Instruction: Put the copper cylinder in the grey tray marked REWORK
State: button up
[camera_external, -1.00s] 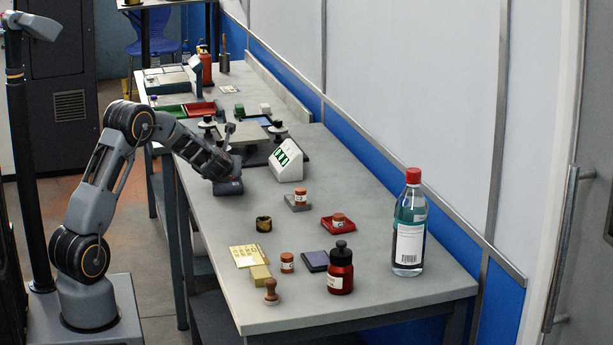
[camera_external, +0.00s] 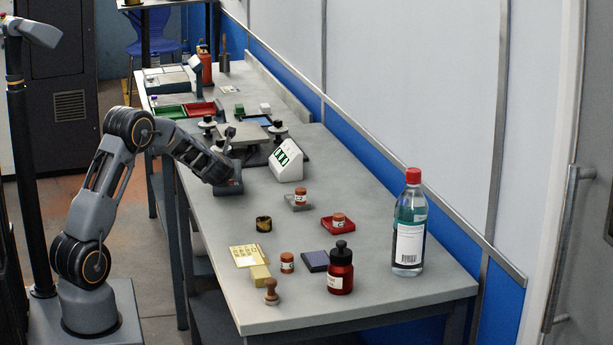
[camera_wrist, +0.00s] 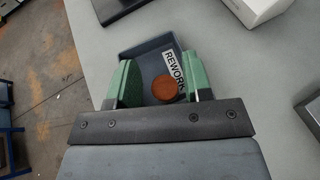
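The grey tray (camera_wrist: 148,48) marked REWORK lies on the bench below my gripper (camera_wrist: 160,80) in the wrist view. The copper cylinder (camera_wrist: 166,88) shows as a round copper top inside the tray, between my green fingers. The fingers stand apart, with a visible gap at the cylinder's left side and a narrower one at its right. In the external view my gripper (camera_external: 222,170) is just above the tray (camera_external: 231,188), near the bench's left edge, and the cylinder there is hidden.
Similar copper cylinders stand on a grey plate (camera_external: 300,196), in a red tray (camera_external: 339,219) and on the bench (camera_external: 287,262). A white display box (camera_external: 287,162) stands right of my gripper. A red bottle (camera_external: 341,270) and a clear bottle (camera_external: 409,230) stand nearer the front.

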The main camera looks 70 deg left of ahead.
jog(key=shift+o, duration=0.9)
jog(key=shift+d+r+p, duration=0.1)
jog(key=shift+r+p, duration=0.8)
jog(key=shift+p, duration=0.1)
jog(key=s+d+n+h, duration=0.4)
jog(key=s+d+n, duration=0.2)
jog(key=d, duration=0.9)
jog(key=s+d+r+n+g+h, duration=0.1)
jog(key=s+d+n+h, duration=0.3)
jog(key=d+n, duration=0.5)
jog(key=s+d+r+n+g+h+b, duration=0.1)
jog(key=s+d+n+h, duration=0.3)
jog(key=d, duration=1.6)
jog(key=s+n, duration=0.3)
jog(key=s, duration=0.2)
jog(key=shift+d+n+h, duration=0.3)
